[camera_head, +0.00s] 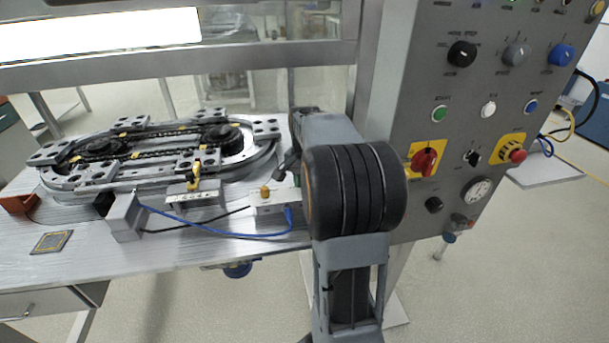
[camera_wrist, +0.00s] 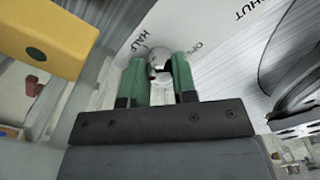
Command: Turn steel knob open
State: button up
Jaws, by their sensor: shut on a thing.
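The steel knob (camera_wrist: 158,58) is a small shiny round piece in the wrist view, in front of a pale plate (camera_wrist: 215,40). The plate carries the printed words HALF and SHUT and a partly hidden word starting with OP. My gripper (camera_wrist: 159,75) has green fingers, one on each side of the knob, and is shut on it. The fingers hide part of the knob, and I cannot tell which word it points to. In the head view my arm covers the knob and most of my gripper.
A yellow block (camera_wrist: 45,38) stands close left of my gripper. In the head view, the ring track (camera_head: 150,150) lies on the workbench (camera_head: 190,248). A grey control panel (camera_head: 440,75) with knobs and buttons rises just right of my arm. A blue cable (camera_head: 215,228) crosses the bench front.

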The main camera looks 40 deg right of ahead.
jog(key=m+p, duration=0.3)
jog(key=m, duration=0.3)
jog(key=shift+r, duration=0.15)
jog(key=m+p, duration=0.2)
jog(key=m, duration=0.3)
jog(key=shift+m+p, duration=0.4)
jog(key=m+p, duration=0.1)
jog(key=m, duration=0.4)
jog(key=shift+m+p, duration=0.3)
jog(key=shift+p, duration=0.1)
jog(key=m+p, duration=0.1)
jog(key=m, duration=0.4)
jog(key=shift+m, duration=0.3)
jog(key=o, duration=0.9)
jog(key=shift+f, duration=0.2)
